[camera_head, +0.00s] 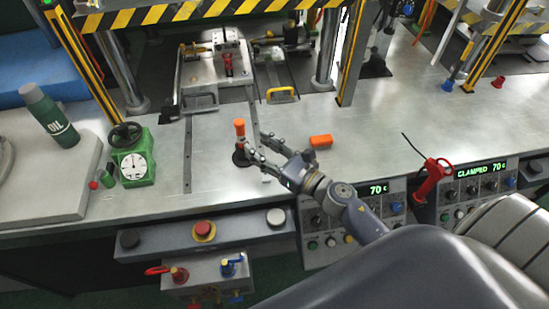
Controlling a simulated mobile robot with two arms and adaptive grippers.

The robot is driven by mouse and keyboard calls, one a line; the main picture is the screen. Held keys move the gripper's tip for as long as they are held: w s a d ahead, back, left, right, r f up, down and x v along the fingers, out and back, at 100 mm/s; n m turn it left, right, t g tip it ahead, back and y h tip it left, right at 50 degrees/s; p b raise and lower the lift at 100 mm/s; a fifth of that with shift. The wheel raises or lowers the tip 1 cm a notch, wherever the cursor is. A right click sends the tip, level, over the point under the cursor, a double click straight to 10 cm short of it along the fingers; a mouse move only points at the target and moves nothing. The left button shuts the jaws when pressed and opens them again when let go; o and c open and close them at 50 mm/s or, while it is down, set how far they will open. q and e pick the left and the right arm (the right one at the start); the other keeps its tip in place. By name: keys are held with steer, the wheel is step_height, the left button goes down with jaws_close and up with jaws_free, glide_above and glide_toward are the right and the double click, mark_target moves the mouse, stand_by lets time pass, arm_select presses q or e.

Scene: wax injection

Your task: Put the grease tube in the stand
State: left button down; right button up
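An orange-topped tube (239,128), which looks like the grease tube, is upright on the metal table. Its lower end is at a small round black base (240,158), which looks like the stand. I cannot tell how deep it sits in it. My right gripper (255,142) reaches in from the right, with its fingers apart and its tips just right of the tube. One finger partly overlaps the base in the picture. I see nothing between the fingers, and I cannot tell whether they touch the tube. My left gripper is not in view.
An orange block (320,142) lies right of my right gripper. A green dial gauge (134,167) and a green OIL bottle (50,117) are at left. Press columns and a mould carriage (215,70) stand behind. Control buttons (204,230) line the front.

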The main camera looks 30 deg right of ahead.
steer(key=shift+b+v, duration=0.65)
steer(key=shift+v, duration=1.8)
